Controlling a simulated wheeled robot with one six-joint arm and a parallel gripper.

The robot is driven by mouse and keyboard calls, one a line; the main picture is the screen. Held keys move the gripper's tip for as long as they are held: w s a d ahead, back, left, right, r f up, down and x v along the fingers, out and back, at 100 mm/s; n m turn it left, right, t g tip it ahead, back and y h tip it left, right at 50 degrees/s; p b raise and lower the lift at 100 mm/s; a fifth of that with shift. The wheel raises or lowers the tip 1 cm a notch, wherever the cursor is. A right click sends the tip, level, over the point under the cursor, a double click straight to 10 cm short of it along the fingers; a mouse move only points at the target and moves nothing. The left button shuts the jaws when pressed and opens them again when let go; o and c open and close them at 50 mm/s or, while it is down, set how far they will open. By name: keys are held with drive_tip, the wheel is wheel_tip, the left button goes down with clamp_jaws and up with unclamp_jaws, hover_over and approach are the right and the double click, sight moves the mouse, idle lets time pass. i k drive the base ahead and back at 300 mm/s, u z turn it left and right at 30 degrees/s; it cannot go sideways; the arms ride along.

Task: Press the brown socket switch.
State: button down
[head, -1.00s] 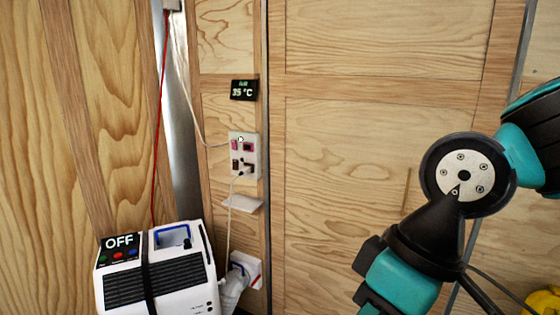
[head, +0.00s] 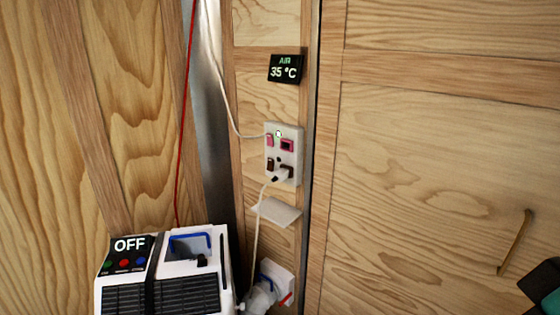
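A white socket panel (head: 296,135) is fixed to the narrow wooden wall strip in the middle of the head view. The small brown switch (head: 270,163) is at its lower left, beside a black plug (head: 286,174) in the lower socket. A pink switch (head: 269,140) sits above the brown one, with a pink-red piece (head: 288,145) to its right. A small round mark with green (head: 279,133) shows near the panel's top. My gripper is not in view; only a black and teal part of my arm shows at the lower right edge, well apart from the panel.
A white-and-black unit reading OFF (head: 130,246) stands at the lower left. A small white shelf (head: 277,212) juts out below the panel. A white cable and a red cable hang left of it. A display (head: 285,68) above reads AIR 35 °C.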

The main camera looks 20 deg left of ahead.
sight(271, 166)
drive_tip(key=u, duration=0.15)
drive_tip(key=i, duration=0.7)
drive_tip(key=u, duration=1.2)
drive_tip(key=i, duration=0.65)
drive_tip(key=u, duration=0.7)
